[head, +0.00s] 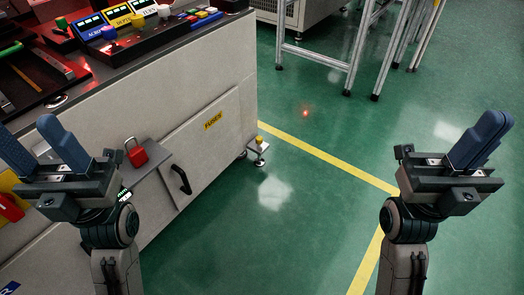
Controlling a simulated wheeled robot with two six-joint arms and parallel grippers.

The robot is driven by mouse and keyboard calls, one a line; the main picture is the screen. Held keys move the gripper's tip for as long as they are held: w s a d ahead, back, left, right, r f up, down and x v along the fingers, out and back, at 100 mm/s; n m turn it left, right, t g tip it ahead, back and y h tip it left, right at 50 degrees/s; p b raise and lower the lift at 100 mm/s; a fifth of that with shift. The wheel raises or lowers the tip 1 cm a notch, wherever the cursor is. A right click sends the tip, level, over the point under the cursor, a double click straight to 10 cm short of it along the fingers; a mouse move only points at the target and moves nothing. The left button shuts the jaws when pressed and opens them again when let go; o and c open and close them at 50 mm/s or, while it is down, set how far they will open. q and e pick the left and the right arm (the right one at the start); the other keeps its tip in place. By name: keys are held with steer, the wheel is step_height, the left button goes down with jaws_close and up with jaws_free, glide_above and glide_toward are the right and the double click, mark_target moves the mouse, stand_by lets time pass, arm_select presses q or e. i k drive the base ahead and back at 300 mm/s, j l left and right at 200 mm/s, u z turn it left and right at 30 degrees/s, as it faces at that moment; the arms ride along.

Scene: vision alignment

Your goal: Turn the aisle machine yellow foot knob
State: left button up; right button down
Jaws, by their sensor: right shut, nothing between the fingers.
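The yellow foot knob (260,139) is small and sits on top of a levelling foot at the lower corner of the aisle machine (225,112). The machine is a large light-grey cabinet on the left, with a "FUSES" label on its side. My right gripper (494,120) is at the right, its blue fingers together and empty, well apart from the knob. My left gripper (24,128) is at the left edge, its blue fingers spread apart with nothing seen between them, in front of the machine's side.
A small shelf with a red padlock-like item (136,152) and a black handle (180,179) stick out from the machine's side. A control panel (120,25) tops it. Yellow lines (330,158) cross the clear green floor. A metal frame (350,60) stands at the back.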

mark_target(259, 139)
steer(key=i+l, duration=0.2)
steer(key=i+l+u, duration=0.5)
steer(key=l, duration=0.15)
steer(key=i+l+u, duration=0.1)
steer(key=l+u, duration=0.25)
steer(key=u, duration=0.8)
